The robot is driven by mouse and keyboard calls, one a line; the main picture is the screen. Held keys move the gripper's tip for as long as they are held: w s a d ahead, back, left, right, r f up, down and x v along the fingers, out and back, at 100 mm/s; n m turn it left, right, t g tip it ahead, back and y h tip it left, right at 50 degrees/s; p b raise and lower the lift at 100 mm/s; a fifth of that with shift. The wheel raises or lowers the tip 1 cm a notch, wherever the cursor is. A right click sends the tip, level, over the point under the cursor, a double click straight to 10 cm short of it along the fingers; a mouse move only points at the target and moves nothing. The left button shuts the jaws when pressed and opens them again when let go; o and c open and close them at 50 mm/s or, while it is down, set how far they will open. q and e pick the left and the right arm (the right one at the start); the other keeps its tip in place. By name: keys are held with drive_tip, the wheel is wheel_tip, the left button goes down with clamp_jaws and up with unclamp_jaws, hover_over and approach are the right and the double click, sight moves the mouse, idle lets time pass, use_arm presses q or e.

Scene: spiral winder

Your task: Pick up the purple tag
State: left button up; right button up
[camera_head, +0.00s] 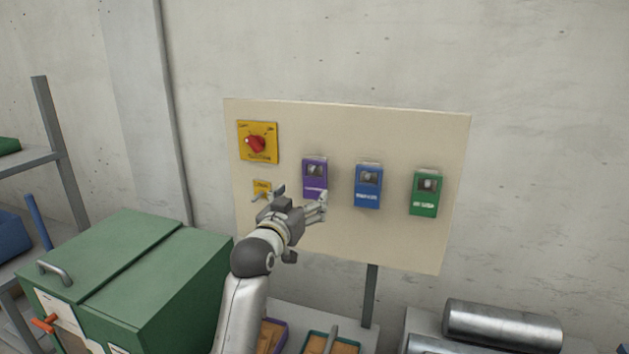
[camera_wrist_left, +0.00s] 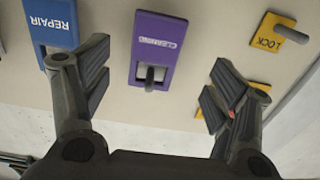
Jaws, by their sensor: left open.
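The purple tag (camera_head: 314,176) hangs on the cream board between the yellow switch and the blue tag. In the left wrist view the purple tag (camera_wrist_left: 158,42) shows upside down, with a light label and a slot with a grey peg at its lower end. My left gripper (camera_head: 300,200) is in front of the board, just below and left of the purple tag. In the left wrist view my left gripper (camera_wrist_left: 160,80) has its fingers spread wide, one on each side of the purple tag, with nothing between them touching. My right gripper is not in view.
A blue tag (camera_head: 368,187) and a green tag (camera_head: 424,193) hang to the right on the board (camera_head: 400,245). A yellow switch plate (camera_head: 258,143) and a small yellow lock plate (camera_head: 261,187) are on the left. A green cabinet (camera_head: 150,265) stands below left.

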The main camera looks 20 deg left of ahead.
sight(314, 183)
use_arm(q)
drive_tip(key=w, duration=0.3)
drive_tip(key=shift+d, duration=0.1)
drive_tip(key=shift+w+r+p, duration=0.2)
drive_tip(key=shift+p, duration=0.25)
drive_tip(key=w, duration=0.1)
drive_tip(key=w+p, duration=0.2)
drive_tip(key=shift+w+d+r, duration=0.25)
drive_tip(key=shift+w+r, duration=0.1)
drive_tip(key=shift+w, duration=0.05)
drive_tip(key=shift+w+f, duration=0.1)
drive_tip(key=shift+w, duration=0.4)
drive_tip(key=c, duration=1.1)
